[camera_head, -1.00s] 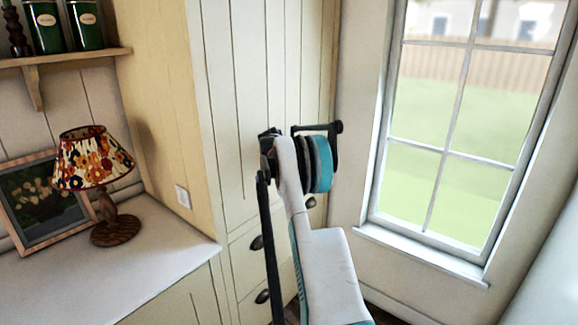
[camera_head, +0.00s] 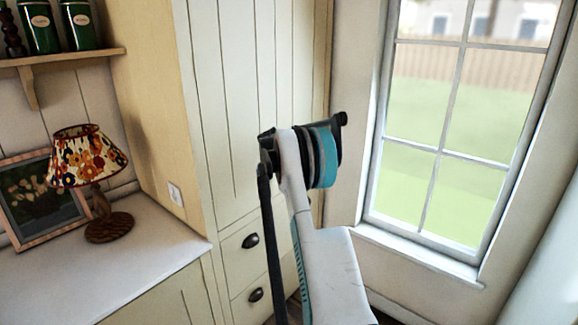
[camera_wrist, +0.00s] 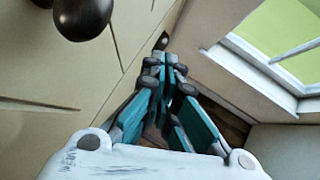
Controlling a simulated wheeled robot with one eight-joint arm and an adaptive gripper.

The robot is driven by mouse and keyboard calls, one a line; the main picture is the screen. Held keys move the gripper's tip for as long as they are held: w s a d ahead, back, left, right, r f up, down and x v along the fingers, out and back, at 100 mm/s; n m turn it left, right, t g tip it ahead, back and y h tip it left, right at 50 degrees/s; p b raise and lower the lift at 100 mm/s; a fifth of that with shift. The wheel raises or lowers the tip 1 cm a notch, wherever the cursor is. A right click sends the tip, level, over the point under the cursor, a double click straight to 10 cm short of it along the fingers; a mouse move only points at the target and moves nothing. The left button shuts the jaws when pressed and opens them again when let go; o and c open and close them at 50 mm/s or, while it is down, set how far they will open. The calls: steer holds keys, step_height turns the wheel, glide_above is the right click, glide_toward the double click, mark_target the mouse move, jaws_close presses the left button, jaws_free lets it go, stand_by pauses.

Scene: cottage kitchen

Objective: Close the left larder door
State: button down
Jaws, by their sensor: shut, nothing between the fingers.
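The larder is a tall cream panelled cupboard, and its left door (camera_head: 232,90) fills the left part of the front in the head view. The door looks flush with the cupboard front; a slight gap cannot be ruled out. My arm hides the lower right part of the larder front. In the wrist view a large dark round knob (camera_wrist: 84,14) stands out from the cream front at the upper left. My gripper (camera_wrist: 166,62) shows there with its fingers together and empty, to the right of the knob and apart from it. In the head view my wrist hides the fingers.
Drawers with dark cup handles (camera_head: 250,240) lie below the larder doors. A white worktop (camera_head: 150,245) with a flowered lamp (camera_head: 90,165) and a framed picture (camera_head: 38,200) stands at left. A window (camera_head: 455,130) with a white sill is at right. Wall closely borders the larder's right side.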

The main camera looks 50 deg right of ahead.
steer(key=s+r+p, duration=0.1)
steer(key=s+r, duration=0.5)
steer(key=shift+r, duration=0.35)
